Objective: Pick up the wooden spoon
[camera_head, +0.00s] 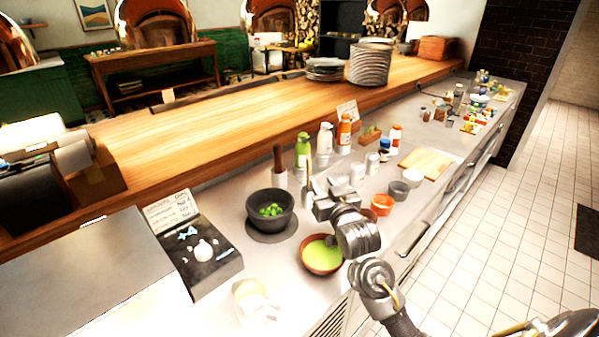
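My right gripper (318,203) reaches in from the lower right over the steel counter (221,208). It is above and behind the bowl of green soup (321,258) and to the right of the dark bowl with green leaves (270,212). A thin, pale upright stick (308,168) shows just behind the gripper's tips; it may be the wooden spoon's handle, but its lower end is hidden. I cannot tell whether the gripper touches it. The finger gap is too small to read. My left gripper is out of view.
Bottles, including a green one (303,150) and an orange one (344,134), stand behind the gripper. Small orange (382,204) and grey (399,190) bowls and a cutting board (430,163) are to the right. A raised wooden counter (215,133) runs behind.

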